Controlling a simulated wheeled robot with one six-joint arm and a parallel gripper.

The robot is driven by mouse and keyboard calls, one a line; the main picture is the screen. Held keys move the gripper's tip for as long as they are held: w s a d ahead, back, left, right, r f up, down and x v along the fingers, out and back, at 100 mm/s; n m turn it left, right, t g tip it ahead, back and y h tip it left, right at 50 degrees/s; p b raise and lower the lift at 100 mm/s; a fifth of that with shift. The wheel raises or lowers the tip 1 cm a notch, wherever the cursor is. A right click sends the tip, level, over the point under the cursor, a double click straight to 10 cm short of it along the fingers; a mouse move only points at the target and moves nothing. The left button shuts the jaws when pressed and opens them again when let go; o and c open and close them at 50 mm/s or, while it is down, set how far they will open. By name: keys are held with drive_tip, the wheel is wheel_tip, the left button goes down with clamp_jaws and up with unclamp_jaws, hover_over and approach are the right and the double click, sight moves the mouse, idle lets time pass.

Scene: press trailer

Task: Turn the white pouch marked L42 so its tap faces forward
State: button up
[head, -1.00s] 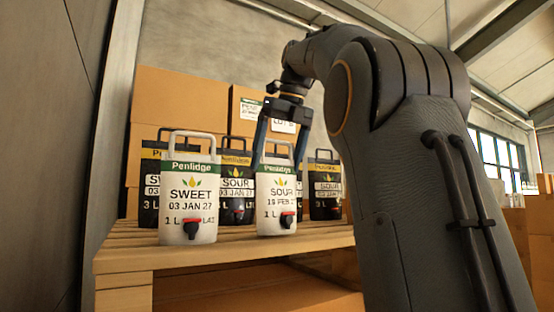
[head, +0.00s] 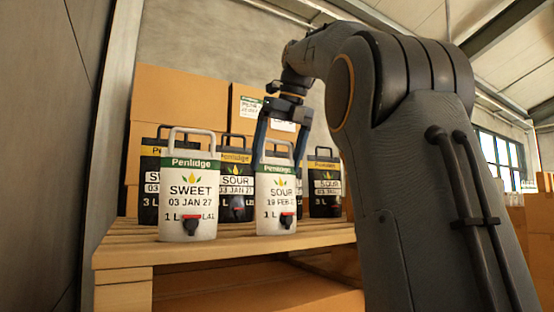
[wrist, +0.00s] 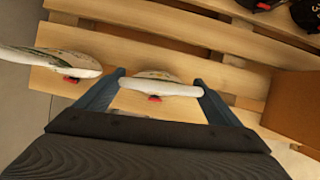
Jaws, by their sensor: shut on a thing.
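The white pouch (head: 276,205) with a green band reads SOUR, 19 FEB 27, 1 L; I cannot read L42 on it. It stands upright near the pallet's front edge. Its red and black tap (head: 287,220) is low on the side toward the head camera, right of the pouch's middle. My gripper (head: 280,150) comes down from above and is shut on this pouch at its top handle.
Another white pouch (head: 190,206), marked SWEET and L41, stands close on the left, tap toward the head camera. Several black pouches (head: 325,190) stand behind. The wooden pallet (head: 225,245) has bare slats in front. Cardboard boxes (head: 180,100) rise at the back.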

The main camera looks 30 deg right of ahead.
drive_tip(key=o, duration=1.9)
drive_tip(key=shift+s+r, duration=0.1)
drive_tip(key=shift+p+v, duration=0.85)
drive_tip(key=shift+v, duration=3.05)
